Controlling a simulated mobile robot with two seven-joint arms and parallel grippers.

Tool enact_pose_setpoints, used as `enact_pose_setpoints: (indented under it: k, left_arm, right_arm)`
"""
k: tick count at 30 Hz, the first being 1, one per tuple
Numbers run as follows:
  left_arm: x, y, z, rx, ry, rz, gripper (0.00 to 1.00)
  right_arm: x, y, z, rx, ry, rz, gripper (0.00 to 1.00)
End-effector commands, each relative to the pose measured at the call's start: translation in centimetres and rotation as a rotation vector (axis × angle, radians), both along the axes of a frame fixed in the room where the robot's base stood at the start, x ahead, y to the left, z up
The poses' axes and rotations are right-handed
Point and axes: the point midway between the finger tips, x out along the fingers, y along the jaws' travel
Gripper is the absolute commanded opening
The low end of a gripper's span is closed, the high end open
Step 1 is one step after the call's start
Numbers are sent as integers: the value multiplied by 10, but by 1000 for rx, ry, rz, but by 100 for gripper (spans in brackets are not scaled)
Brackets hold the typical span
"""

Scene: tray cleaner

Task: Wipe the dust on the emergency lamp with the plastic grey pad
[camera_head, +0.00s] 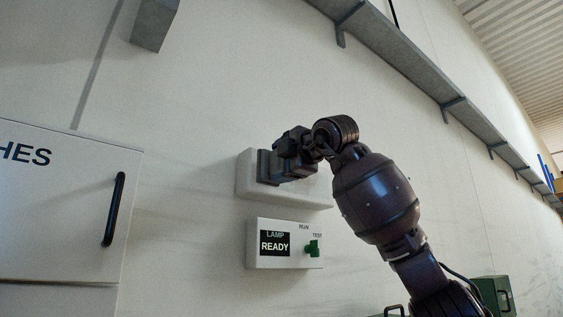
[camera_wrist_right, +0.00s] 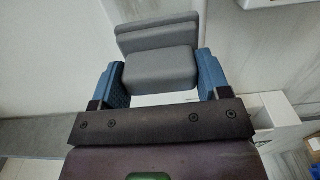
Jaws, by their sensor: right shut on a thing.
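The emergency lamp (camera_head: 316,190) is a pale, box-shaped unit on the wall. My right gripper (camera_head: 278,163) is in front of the lamp's left part and hides some of it. In the right wrist view my right gripper (camera_wrist_right: 160,82) is shut on the grey pad (camera_wrist_right: 162,70), with a blue finger on each side of its block. The pad also shows in the head view (camera_head: 264,167) as a dark grey plate close against the lamp's face. Whether it touches cannot be told. No dust can be made out on the lamp. My left gripper is not in view.
Below the lamp is a control box (camera_head: 257,262) with a display reading LAMP READY and a green switch (camera_head: 312,248). A white cabinet (camera_head: 60,205) with a black handle stands at left. A grey shelf (camera_head: 400,55) runs along the upper wall. A green box (camera_head: 494,294) is at lower right.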

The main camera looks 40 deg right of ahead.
Motion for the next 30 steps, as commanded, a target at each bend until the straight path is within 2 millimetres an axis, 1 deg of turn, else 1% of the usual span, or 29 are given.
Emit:
enact_pose_setpoints:
  k: [30]
  left_arm:
    - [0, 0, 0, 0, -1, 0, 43]
  right_arm:
    - [15, -2, 0, 0, -1, 0, 51]
